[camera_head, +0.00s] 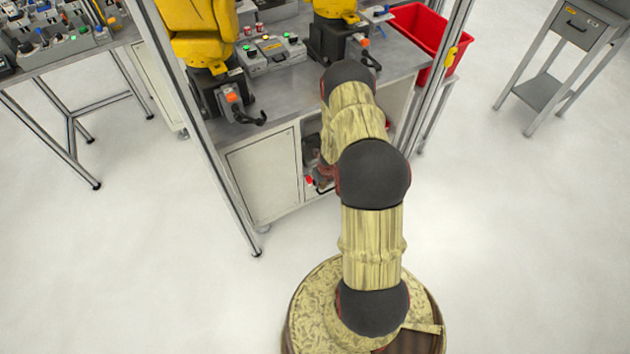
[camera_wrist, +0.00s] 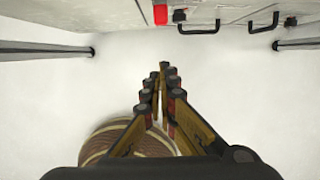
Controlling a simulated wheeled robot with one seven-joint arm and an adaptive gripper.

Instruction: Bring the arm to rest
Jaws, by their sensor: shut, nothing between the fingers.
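My arm rises from my round base at the bottom of the head view and reaches toward the workbench (camera_head: 300,103). Its far end is largely hidden behind its own links, so I cannot make out the fingers there. In the wrist view my gripper (camera_wrist: 164,66) is shut, its fingertips together with nothing between them. It hangs over the pale floor (camera_wrist: 240,88), with part of my own base below it. The cabinet front (camera_wrist: 80,12) lies beyond the fingertips, apart from them.
Black cabinet handles (camera_wrist: 200,27) and a red part (camera_wrist: 160,14) are ahead. Two yellow arms (camera_head: 205,35) (camera_head: 333,6) stand on the bench, with a red bin (camera_head: 425,28) at its right. Metal frame posts (camera_head: 215,165) flank it. A grey side table (camera_head: 540,90) stands right; the floor between is clear.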

